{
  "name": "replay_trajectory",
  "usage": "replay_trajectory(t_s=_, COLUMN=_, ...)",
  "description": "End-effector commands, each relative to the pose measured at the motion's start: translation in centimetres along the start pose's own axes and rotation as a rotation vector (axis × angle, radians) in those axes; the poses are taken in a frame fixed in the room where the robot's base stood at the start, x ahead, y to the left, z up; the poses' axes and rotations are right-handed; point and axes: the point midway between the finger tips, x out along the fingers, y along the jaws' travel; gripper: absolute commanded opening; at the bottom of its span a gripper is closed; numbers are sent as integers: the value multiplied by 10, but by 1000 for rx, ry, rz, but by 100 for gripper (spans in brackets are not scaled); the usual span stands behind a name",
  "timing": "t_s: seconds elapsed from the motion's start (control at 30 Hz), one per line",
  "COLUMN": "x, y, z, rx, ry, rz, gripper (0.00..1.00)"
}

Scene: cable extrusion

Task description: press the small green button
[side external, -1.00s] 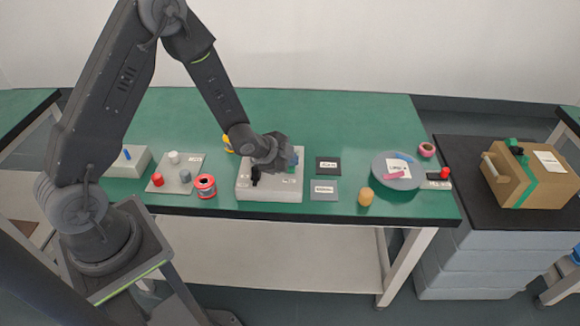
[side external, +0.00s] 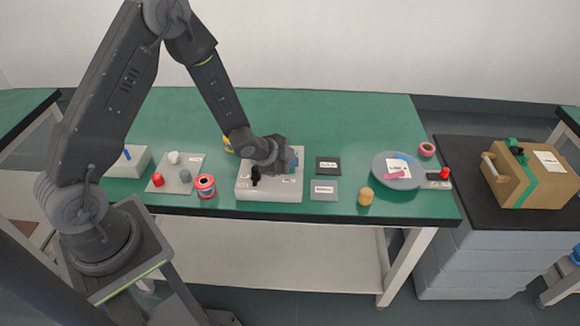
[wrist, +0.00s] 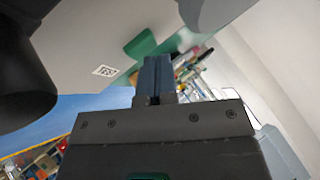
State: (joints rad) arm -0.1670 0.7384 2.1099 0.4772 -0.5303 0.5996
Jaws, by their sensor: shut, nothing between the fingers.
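My gripper (side external: 292,163) is shut and empty, low over the pale grey box (side external: 270,195) on the green table. In the wrist view its two blue-grey fingers (wrist: 154,74) are together. A green rounded part (wrist: 141,45) stands on a light grey surface just beyond and left of the fingertips, and looks like the small green button. I cannot tell whether the fingers touch it. In the side view the gripper hides much of the box top, and I cannot make out the button there.
A black part (side external: 255,180) stands on the box front. A red spool (side external: 205,186) stands to its left. In the wrist view a large dark cylinder (wrist: 22,85) stands at left.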

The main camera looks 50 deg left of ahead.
Motion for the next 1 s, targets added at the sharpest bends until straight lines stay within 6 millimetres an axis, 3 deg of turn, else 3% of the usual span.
replay_trajectory(t_s=0.77, x=-14, y=-10, z=-10, rx=0, ry=0, rz=1, gripper=0)
replay_trajectory(t_s=1.0, x=-28, y=-20, z=-21, rx=1, ry=2, rz=-1, gripper=0)
